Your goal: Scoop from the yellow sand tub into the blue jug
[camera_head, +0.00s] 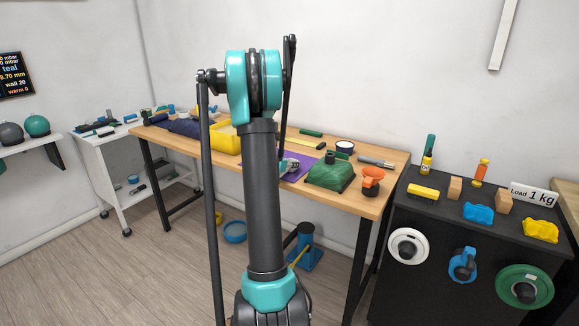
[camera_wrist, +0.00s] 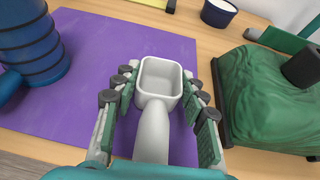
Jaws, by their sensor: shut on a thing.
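My gripper (camera_wrist: 159,84) is shut on a pale grey scoop (camera_wrist: 152,138) in the wrist view. The scoop's square bowl points away from me, and its inside looks empty. A blue ribbed cylinder with a side piece, which looks like the blue jug (camera_wrist: 28,45), stands at the left edge, apart from the scoop. Its top is cut off. In the head view the yellow tub (camera_head: 226,145) stands on the wooden table, partly hidden behind my arm. My gripper (camera_head: 286,166) is mostly hidden there, and the jug is not clearly visible.
A purple mat (camera_wrist: 105,45) lies below the scoop. A green humped object (camera_wrist: 265,95) on a dark base stands close on the right. A dark blue bowl with white contents (camera_wrist: 218,12) is at the back. An orange funnel-like object (camera_head: 371,178) stands near the table's right end.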

